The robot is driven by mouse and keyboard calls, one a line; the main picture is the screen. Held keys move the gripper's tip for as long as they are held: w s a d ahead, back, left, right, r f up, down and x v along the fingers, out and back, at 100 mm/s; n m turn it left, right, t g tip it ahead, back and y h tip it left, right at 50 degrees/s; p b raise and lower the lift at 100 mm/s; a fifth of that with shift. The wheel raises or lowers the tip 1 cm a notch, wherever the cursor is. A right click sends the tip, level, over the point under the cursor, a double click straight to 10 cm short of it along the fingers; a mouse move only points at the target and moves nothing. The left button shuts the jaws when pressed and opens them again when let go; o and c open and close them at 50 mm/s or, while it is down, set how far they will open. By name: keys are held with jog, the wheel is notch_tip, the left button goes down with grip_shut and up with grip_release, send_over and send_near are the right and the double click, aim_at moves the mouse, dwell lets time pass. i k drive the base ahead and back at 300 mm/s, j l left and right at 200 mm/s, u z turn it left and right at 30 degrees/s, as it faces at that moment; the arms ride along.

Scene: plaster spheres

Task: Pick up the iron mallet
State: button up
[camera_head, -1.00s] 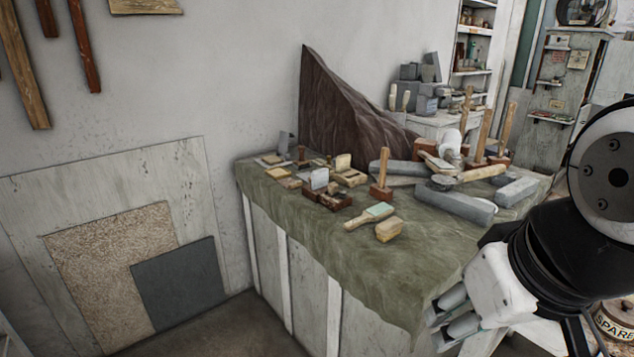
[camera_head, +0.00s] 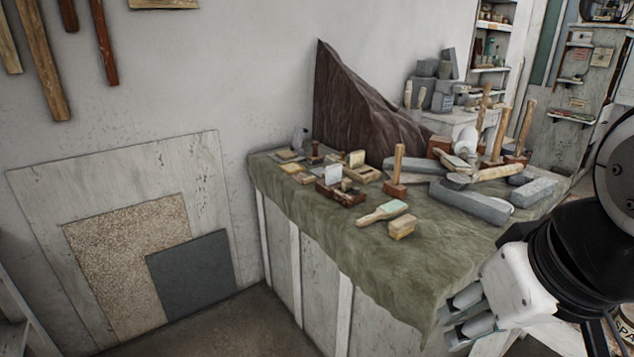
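Several mallets with upright wooden handles and dark red-brown block heads stand on the cloth-covered table (camera_head: 375,275). One mallet (camera_head: 396,178) stands alone near the middle. Another mallet (camera_head: 498,138) and a further mallet (camera_head: 522,136) stand in the cluttered back right. I cannot tell from this view which, if any, is the iron mallet. My gripper (camera_head: 460,313) is at the lower right, by the table's near right corner, well apart from the mallets. Its two fingers point left with a gap between them, and nothing shows in it.
Grey stone blocks (camera_head: 468,203) lie right of the lone mallet. A green-and-wood brush (camera_head: 382,213) and a wooden block (camera_head: 402,227) lie in front. A dark rock-like slab (camera_head: 355,115) rises behind. The cloth's near part is clear.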

aim_at(394, 188)
jog(key=i+j+z, duration=0.35)
jog(key=j, duration=0.25)
jog(key=i+j+z, duration=0.4)
jog(key=j, duration=0.4)
jog(key=i+l, duration=0.05)
jog(key=i, duration=0.05)
